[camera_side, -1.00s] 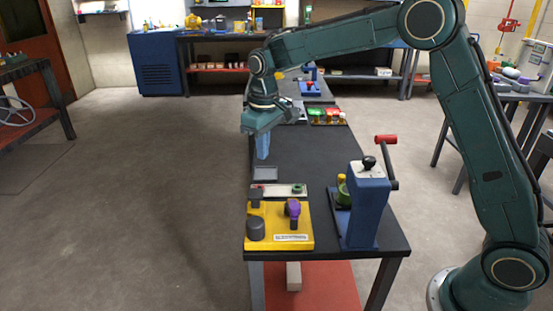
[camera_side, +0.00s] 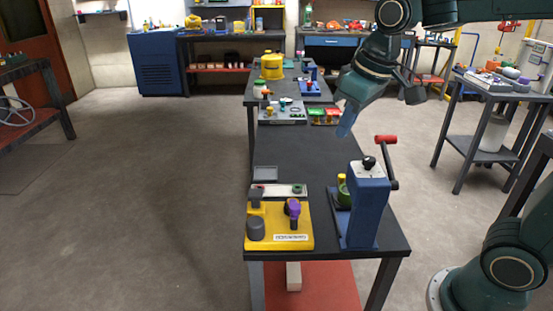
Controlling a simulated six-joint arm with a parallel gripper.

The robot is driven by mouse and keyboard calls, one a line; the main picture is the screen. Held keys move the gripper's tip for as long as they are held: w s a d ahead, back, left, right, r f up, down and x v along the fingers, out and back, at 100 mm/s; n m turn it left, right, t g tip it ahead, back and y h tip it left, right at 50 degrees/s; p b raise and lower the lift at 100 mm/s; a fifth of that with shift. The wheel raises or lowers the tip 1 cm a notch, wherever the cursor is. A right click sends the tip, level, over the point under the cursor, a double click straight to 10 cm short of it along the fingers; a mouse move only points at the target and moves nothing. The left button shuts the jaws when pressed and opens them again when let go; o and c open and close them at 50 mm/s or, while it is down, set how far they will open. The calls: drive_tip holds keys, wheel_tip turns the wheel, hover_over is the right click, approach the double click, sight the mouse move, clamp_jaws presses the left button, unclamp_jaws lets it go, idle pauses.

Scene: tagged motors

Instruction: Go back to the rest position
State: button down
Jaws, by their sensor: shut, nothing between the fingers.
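My gripper (camera_side: 345,126) hangs from my teal arm above the right side of the dark workbench (camera_side: 290,149). Its light-blue fingers point down and slightly left, shut, with nothing seen between them. It is apart from the bench and behind the blue press (camera_side: 367,210) with the red-handled lever. My arm comes in from the upper right, and its upper part is cut off by the frame edge.
A yellow fixture (camera_side: 270,237) with a purple part stands at the near end of the bench. A small grey tray (camera_side: 265,173), a grey plate with parts (camera_side: 282,112) and red and green bins (camera_side: 323,116) lie further back. The bench middle and left floor are clear.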

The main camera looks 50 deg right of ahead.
drive_tip(key=s+d+f+m+t, duration=0.1)
drive_tip(key=s+f+t, duration=0.1)
drive_tip(key=s, duration=1.2)
drive_tip(key=shift+f, duration=0.45)
drive_tip(key=c, duration=2.1)
unclamp_jaws()
